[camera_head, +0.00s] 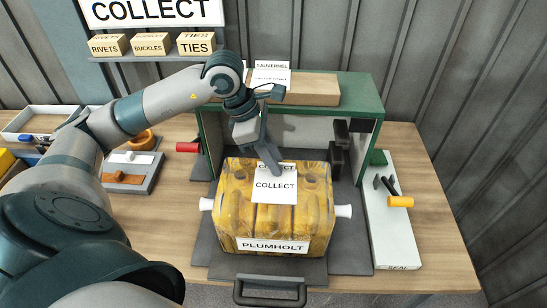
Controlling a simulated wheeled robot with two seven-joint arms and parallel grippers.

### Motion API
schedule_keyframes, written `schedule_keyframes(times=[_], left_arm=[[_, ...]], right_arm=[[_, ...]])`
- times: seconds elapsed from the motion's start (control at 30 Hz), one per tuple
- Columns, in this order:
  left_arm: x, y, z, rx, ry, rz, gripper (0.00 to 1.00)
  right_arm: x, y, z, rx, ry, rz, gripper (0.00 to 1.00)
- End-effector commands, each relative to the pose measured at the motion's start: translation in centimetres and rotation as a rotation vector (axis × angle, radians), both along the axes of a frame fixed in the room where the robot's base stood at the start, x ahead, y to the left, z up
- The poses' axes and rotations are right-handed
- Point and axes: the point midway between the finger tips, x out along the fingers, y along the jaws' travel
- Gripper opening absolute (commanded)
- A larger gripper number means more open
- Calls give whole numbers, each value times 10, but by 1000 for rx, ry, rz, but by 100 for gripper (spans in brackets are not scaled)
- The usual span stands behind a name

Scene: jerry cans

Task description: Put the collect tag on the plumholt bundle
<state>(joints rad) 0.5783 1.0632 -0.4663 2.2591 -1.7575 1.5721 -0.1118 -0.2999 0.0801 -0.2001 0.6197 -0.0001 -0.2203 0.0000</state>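The plumholt bundle (236,215) is a block of yellow cans in clear wrap, with a PLUMHOLT label (273,245) low on its front and white knobs at both sides. It sits on a dark grey mat. The white collect tag (275,190) is against the bundle's upper front; a second COLLECT line shows at its top edge. My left gripper (273,168) points down from above, with its fingers overlapping the tag's top edge. I cannot tell whether they grip the tag or only touch it. My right gripper is not in view.
A green-framed stand (372,95) rises behind the bundle, with a wooden block (305,90) on top. A white board (392,235) with an orange-handled tool (400,201) lies to the right. Trays stand at left. A dark handle (270,291) is in front.

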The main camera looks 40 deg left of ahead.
Motion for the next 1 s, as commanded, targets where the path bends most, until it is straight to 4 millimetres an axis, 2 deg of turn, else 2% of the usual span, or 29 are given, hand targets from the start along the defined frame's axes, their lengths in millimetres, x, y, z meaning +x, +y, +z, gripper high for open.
schedule_keyframes(times=[0.47, 0.53, 0.67, 1.0], left_arm=[[0, 0, 5, 0, 0, 0, 22], [-1, 3, 8, 1, -2, 1, 22], [-3, 8, 23, 1, -4, 1, 22], [-16, 28, 79, 1, -4, 1, 22]], right_arm=[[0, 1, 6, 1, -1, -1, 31], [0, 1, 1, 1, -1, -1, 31], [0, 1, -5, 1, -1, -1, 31], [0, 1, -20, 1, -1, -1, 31]])
